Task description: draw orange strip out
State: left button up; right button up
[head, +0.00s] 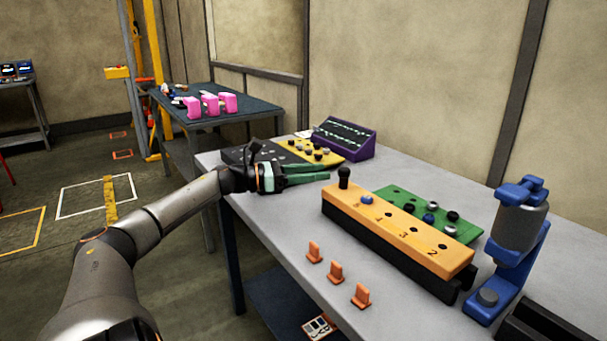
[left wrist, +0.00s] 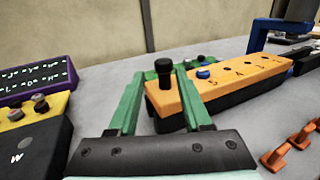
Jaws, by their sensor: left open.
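The orange strip (head: 398,232) lies along the top of a long black block (head: 385,250) on the grey table. Its top has numbered holes, one with a blue peg (head: 366,199). A black knob (head: 344,177) stands upright at its left end. My left gripper (head: 326,171) is open and empty, with its green fingers pointing at that end from the left. In the left wrist view the knob (left wrist: 163,72) appears between the two fingers, with the strip (left wrist: 230,82) running off to the right. I cannot tell whether a finger touches the strip. My right gripper is not in view.
A green board (head: 428,206) with dark and light knobs lies behind the strip. A blue stand (head: 520,250) is at its right. Three orange clips (head: 336,271) stand in front. A yellow-and-black panel (head: 307,151) and a purple box (head: 343,138) are at the back left.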

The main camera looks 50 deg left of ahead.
pick_arm(q)
jog(key=v, duration=0.2)
jog(key=shift+s+a+p, duration=0.15)
jog(key=shift+s+p, duration=0.15)
jog(key=shift+p, duration=0.05)
dwell(0.6)
jog(key=shift+s, duration=0.1)
